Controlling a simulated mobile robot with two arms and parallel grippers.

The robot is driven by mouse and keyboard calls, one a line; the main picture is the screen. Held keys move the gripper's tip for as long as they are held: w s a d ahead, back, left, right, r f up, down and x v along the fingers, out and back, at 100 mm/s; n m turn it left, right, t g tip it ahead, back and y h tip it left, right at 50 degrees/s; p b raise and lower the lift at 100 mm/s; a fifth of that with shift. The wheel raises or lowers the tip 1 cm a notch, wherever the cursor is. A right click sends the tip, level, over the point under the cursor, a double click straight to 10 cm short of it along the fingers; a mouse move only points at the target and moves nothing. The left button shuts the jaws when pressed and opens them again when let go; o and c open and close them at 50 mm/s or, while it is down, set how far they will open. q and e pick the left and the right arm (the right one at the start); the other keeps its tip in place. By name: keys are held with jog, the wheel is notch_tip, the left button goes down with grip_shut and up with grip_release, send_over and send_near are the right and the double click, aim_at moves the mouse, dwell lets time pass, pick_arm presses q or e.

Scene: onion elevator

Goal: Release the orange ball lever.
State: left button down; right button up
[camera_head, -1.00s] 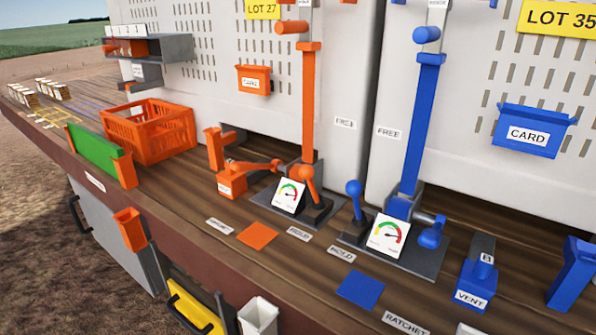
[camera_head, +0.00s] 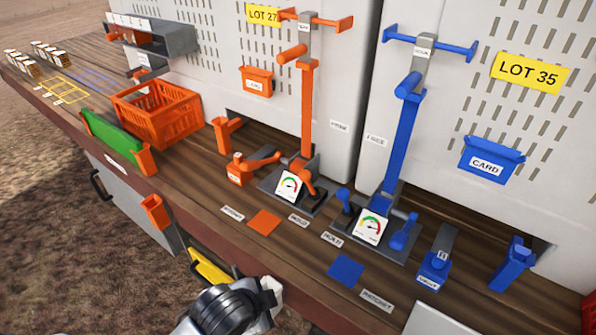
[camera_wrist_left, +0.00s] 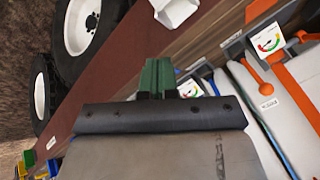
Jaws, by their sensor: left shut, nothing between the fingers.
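The orange ball lever (camera_head: 308,190) stands on a dark base plate beside the orange station's gauge, leaning toward the bench front. In the left wrist view its orange ball (camera_wrist_left: 266,89) shows right of my gripper, near a small label. My left gripper's dark green fingers (camera_wrist_left: 157,78) are together and empty, over the bench's front edge and apart from the lever. In the head view only my dark left wrist shows at the bottom; its fingers are hidden. My right gripper is not in view.
The gauge (camera_head: 290,185) and tall orange lever (camera_head: 307,110) stand close to the ball lever. The blue ball lever (camera_head: 343,196) is to the right. An orange crank box (camera_head: 238,171) is to the left. An orange square (camera_head: 264,222) lies on open bench in front.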

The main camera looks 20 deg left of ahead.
pick_arm(q)
jog(key=w+a+r+m+t, duration=0.1)
jog(key=w+r+m, duration=0.5)
jog(key=m, duration=0.7)
jog(key=w+a+r+m+t, duration=0.1)
jog(key=w+r+m+t, duration=0.3)
jog(key=w+m, duration=0.4)
jog(key=r+m, duration=0.1)
jog(key=m, duration=0.4)
jog(key=shift+w+a+r+h+p, duration=0.2)
jog(key=shift+a+r+h+p, duration=0.1)
jog(key=shift+r, duration=0.05)
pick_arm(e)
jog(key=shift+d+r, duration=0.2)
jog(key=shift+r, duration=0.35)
pick_arm(q)
jog(key=shift+d+f, duration=0.1)
jog(key=shift+f, duration=0.05)
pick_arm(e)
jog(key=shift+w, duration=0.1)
